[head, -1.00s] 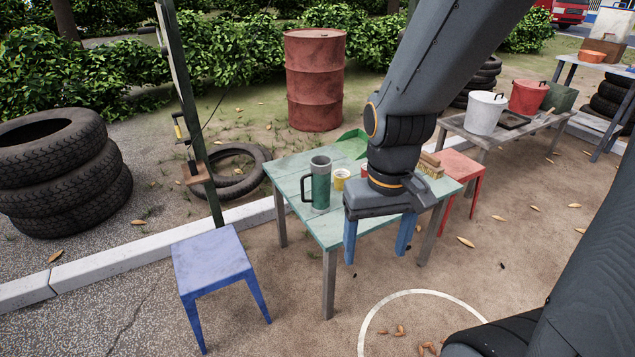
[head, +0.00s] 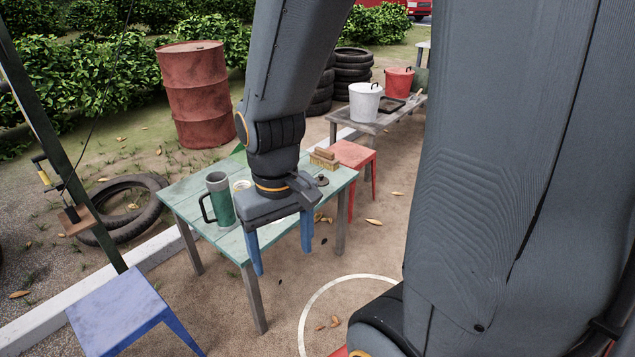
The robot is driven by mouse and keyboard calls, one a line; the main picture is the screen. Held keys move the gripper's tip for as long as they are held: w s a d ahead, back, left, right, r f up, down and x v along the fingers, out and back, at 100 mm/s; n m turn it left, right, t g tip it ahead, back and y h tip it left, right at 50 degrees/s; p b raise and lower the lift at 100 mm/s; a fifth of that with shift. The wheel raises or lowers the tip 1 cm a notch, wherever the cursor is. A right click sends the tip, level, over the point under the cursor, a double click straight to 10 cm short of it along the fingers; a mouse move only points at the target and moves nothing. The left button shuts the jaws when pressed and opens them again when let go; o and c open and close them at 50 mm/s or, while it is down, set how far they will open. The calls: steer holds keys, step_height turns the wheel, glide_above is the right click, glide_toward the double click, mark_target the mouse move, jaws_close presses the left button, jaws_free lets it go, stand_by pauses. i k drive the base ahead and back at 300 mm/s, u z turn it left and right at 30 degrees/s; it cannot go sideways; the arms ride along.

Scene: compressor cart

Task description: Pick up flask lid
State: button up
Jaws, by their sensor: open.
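A small dark round lid with a knob (head: 322,181), which looks like the flask lid, lies on the right end of the pale green table (head: 185,195). The green flask (head: 220,202) with a dark handle and grey upper part stands upright on the table's left part. My gripper (head: 283,259) points down, its two blue fingers apart and nothing between them. In the picture it hangs across the table's front edge, left of the lid and lower than it. The lid is not covered by it.
A wooden brush (head: 324,158) lies just behind the lid. A red stool (head: 352,154) stands at the table's right end, a blue stool (head: 120,310) at front left. Ground before the table is clear.

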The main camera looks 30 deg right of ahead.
mark_target(323, 181)
steer(key=k, duration=0.55)
steer(key=z, duration=0.9)
steer(key=i, duration=0.65)
steer(key=z, duration=0.9)
steer(key=i, duration=0.75)
steer(key=u, duration=0.55)
steer(key=i, duration=0.95)
steer(key=u, duration=0.7)
